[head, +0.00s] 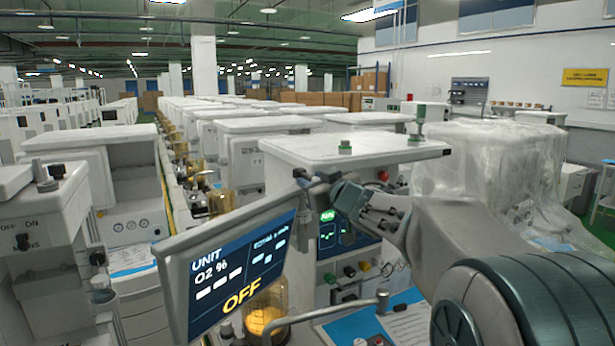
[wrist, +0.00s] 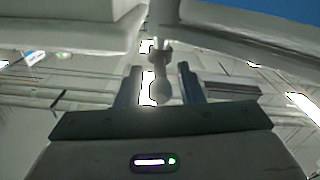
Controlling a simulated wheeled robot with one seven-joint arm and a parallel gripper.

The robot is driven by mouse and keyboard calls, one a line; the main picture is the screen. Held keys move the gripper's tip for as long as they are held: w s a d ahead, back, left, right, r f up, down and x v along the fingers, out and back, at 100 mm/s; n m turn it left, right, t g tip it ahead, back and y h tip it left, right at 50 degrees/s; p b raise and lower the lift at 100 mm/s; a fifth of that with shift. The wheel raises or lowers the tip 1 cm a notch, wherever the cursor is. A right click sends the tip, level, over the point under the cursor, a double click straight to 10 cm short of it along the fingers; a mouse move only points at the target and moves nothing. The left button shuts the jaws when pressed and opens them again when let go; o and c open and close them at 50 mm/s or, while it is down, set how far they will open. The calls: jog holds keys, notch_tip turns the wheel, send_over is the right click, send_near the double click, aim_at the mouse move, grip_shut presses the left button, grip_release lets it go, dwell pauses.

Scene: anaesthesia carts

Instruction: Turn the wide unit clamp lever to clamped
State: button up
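The unit in front of me has a wide white top (head: 340,150) and a tilted screen (head: 235,265) reading "UNIT", "O2 %" and "OFF". In the wrist view, a short pale lever (wrist: 159,72) with a rounded end hangs between my gripper's fingers (wrist: 158,82). It looks like the clamp lever; no label shows. The fingers are apart on either side of it, with visible gaps. In the head view my gripper (head: 318,182) is under the front edge of the top, behind the screen's upper right corner. The lever cannot be made out there.
A bent metal rail (head: 335,312) and an amber canister (head: 265,312) are below the screen. A second lit display (head: 345,232) is behind my wrist. A plastic-covered unit (head: 490,175) stands to the right, another unit with a knob (head: 45,240) to the left.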

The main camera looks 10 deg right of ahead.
jog(key=shift+x, duration=1.4)
